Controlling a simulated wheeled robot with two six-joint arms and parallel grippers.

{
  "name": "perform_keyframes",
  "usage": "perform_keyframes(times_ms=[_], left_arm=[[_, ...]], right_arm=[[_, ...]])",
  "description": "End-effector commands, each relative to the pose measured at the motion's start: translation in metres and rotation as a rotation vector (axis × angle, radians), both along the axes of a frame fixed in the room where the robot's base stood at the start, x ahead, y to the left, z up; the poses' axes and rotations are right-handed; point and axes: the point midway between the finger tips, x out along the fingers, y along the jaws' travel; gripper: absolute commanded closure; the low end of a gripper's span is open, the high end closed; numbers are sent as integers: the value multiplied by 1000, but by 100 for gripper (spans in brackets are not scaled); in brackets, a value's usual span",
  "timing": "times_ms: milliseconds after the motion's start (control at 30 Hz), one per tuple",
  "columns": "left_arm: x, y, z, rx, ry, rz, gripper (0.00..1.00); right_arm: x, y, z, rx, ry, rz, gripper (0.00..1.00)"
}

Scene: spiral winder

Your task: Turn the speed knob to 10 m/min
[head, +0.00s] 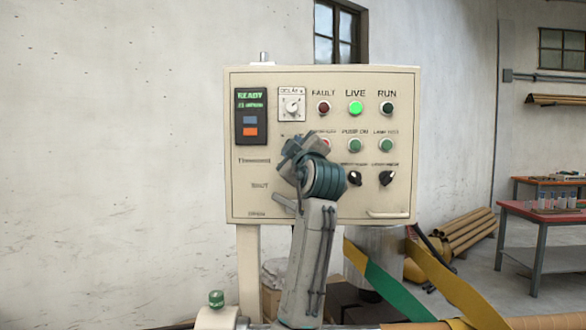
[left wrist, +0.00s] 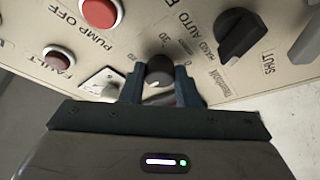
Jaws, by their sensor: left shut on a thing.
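The speed knob is a dark round knob (left wrist: 160,70) on the cream panel, with printed scale numbers around it, among them 20, 30 and 0. A small pale mark shows on its lower side; I cannot tell the exact setting. My left gripper (left wrist: 160,78) is shut on it, one finger on each side. In the head view the left gripper (head: 302,150) is against the panel (head: 245,200) and hides the knob. The panel's display (head: 250,97) reads READY in green, with a smaller line that is too blurred to read surely. My right gripper is not in view.
Close to the gripper are a delay dial (head: 291,106), a red fault lamp (head: 323,108), a lit green live lamp (head: 355,108), and two black selectors, one of them at the right (head: 386,178). Green and yellow strips (head: 385,288) run below the panel. A red-topped table (head: 540,213) stands far right.

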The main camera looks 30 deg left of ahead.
Motion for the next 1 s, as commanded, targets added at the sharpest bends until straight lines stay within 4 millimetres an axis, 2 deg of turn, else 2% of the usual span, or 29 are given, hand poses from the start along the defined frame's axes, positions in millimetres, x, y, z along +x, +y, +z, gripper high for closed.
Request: perform_keyframes(times_ms=[33, 300, 600, 1000], left_arm=[[0, -1, -4, -40, -25, -2, 94], [1, -2, 0, -252, -153, -1, 94], [1, -2, 3, -433, -263, 1, 94], [2, -2, 4, -537, -328, 0, 94]], right_arm=[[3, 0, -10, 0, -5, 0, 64], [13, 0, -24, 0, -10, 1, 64], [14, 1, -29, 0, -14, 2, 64], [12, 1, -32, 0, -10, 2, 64]])
